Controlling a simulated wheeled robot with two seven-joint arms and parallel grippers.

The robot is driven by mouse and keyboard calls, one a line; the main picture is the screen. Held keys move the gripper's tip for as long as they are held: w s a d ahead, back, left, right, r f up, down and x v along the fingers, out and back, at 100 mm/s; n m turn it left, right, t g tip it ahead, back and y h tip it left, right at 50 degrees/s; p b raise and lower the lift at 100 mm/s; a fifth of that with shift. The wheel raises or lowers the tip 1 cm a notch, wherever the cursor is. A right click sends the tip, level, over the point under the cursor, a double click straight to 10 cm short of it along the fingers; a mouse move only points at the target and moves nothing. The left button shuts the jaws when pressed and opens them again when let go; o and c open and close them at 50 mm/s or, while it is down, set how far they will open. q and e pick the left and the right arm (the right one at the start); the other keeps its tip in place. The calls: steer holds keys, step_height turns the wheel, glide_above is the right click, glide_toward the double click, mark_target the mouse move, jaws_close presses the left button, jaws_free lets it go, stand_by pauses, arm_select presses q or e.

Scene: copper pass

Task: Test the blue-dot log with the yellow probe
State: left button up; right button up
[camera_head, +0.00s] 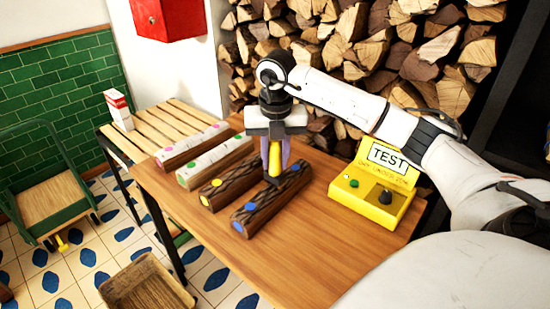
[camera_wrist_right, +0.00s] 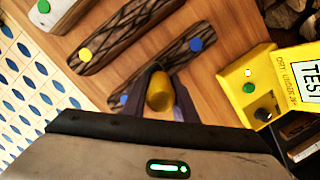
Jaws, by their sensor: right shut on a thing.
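The blue-dot log (camera_head: 262,208) is dark-barked and lies on the wooden table, nearest the front of several logs. Its bark and blue dots also show in the right wrist view (camera_wrist_right: 185,53). My right gripper (camera_head: 275,172) is upright over the log and shut on the yellow probe (camera_head: 274,157). The probe's yellow handle (camera_wrist_right: 159,92) sits between the fingers in the wrist view. Its lower end is at the log's top; whether it touches is unclear. The yellow TEST box (camera_head: 370,205) stands right of the log, with a green light and a dark knob. My left gripper is not in view.
The yellow-dot log (camera_head: 226,187), green-dot log (camera_head: 213,161) and pink-dot log (camera_head: 190,146) lie side by side to the left. A slatted bench (camera_head: 165,122) with a red-and-white carton (camera_head: 119,110) stands beyond. Stacked firewood (camera_head: 345,45) rises behind. The table's front (camera_head: 300,260) is clear.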

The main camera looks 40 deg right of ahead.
steer(key=shift+f+b, duration=0.4)
steer(key=shift+f, duration=0.25)
stand_by(0.8)
stand_by(1.0)
step_height(320, 180, up, 7)
steer(key=p, duration=0.6)
stand_by(1.5)
